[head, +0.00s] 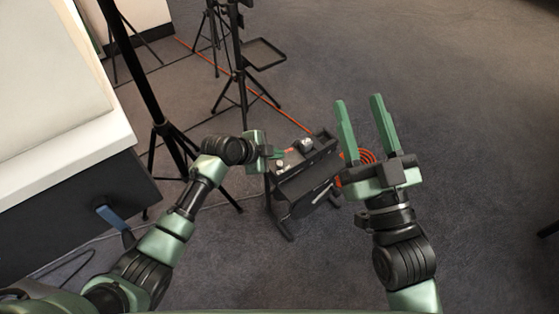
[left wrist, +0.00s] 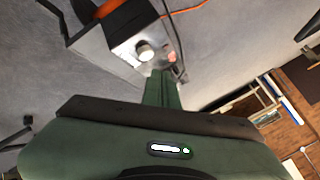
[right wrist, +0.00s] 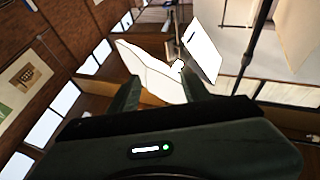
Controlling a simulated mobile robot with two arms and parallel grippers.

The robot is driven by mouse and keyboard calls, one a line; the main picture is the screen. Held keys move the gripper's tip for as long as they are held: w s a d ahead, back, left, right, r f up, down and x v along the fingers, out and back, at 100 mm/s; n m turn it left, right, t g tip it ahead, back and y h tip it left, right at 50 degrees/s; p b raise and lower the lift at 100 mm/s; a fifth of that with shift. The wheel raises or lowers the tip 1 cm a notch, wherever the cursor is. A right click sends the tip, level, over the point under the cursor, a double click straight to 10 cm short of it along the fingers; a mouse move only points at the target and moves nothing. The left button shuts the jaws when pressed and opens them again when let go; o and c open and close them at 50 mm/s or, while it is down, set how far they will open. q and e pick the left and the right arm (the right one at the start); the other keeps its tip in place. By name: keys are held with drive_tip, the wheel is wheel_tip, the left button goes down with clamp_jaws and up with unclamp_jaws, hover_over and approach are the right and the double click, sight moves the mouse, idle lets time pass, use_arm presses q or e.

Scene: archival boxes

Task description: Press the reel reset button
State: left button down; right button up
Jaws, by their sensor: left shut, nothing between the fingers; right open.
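The cable reel (head: 312,178) is a dark box on a low stand with a coiled orange cable (head: 366,157) beside it. In the left wrist view its light grey panel (left wrist: 120,32) carries a white round knob (left wrist: 145,51) and a small reddish spot (left wrist: 171,57), perhaps a button. I cannot tell which is the reset button. My left gripper (head: 277,153) is shut and empty, at the panel's left side. In the left wrist view its fingertips (left wrist: 162,74) are just below the reddish spot; contact cannot be told. My right gripper (head: 360,98) is open and empty, right of the reel.
Black tripod stands (head: 238,75) stand behind and left of the reel. An orange cable (head: 268,98) runs over the carpet behind it. A white-topped table (head: 75,135) is at the left.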

sight(277, 166)
use_arm(q)
drive_tip(key=shift+r+p, duration=0.6)
drive_tip(key=shift+r, duration=0.15)
drive_tip(key=shift+r+p, duration=0.35)
drive_tip(key=shift+r, duration=0.05)
drive_tip(key=shift+r+p, duration=0.95)
drive_tip(key=shift+r, duration=0.05)
use_arm(e)
wheel_tip(277, 166, down, 17)
drive_tip(key=s+d+g+h, duration=0.1)
drive_tip(key=d+g+h, duration=0.2)
drive_tip(key=g, duration=0.7)
drive_tip(key=shift+s+m+h, duration=0.3)
drive_tip(key=shift+s, duration=0.1)
